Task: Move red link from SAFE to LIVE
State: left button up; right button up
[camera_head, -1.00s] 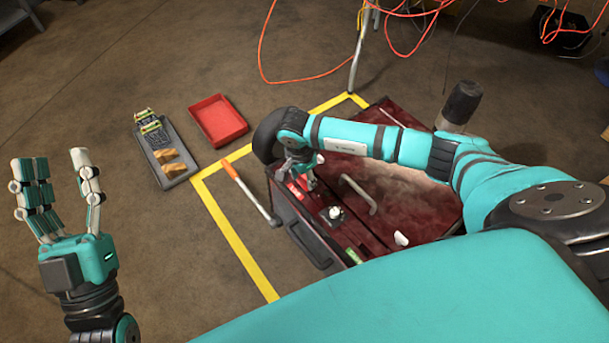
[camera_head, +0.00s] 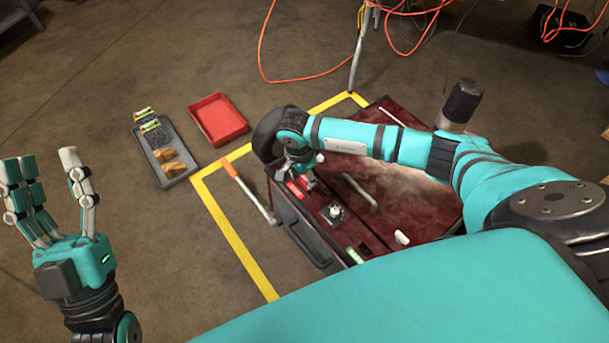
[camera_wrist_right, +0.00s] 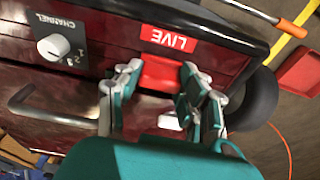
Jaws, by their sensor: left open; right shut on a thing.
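The red link (camera_wrist_right: 160,72) is between the fingers of my right gripper (camera_wrist_right: 158,82) in the right wrist view, right beside the red LIVE label (camera_wrist_right: 168,40). The fingers close on it from both sides; whether it sits in a socket is hidden. In the head view, my right gripper (camera_head: 306,176) is low over the dark red charger box (camera_head: 425,200), by the LIVE label (camera_head: 296,188). A green label (camera_head: 354,255), too small to read, is at the box's near end. My left gripper (camera_head: 50,200) is open and empty, raised at the far left.
A CHANNEL knob (camera_wrist_right: 53,46) and a metal handle (camera_head: 358,190) stand up from the box. An orange-handled lever (camera_head: 250,192) is at its left side. A grey tray (camera_head: 168,153) and a red tray (camera_head: 219,120) lie on the floor beyond yellow tape (camera_head: 235,240).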

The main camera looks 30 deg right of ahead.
jog(key=shift+f, duration=0.25)
dwell(0.6)
jog(key=o, duration=1.4)
jog(key=shift+c, duration=0.2)
jog(key=shift+r, duration=0.1)
notch_tip(320, 180, up, 12)
jog(key=a, duration=0.1)
jog(key=shift+s+a, duration=0.15)
jog(key=shift+a, duration=0.05)
jog(key=shift+s+f, duration=0.1)
jog(key=shift+f, duration=0.1)
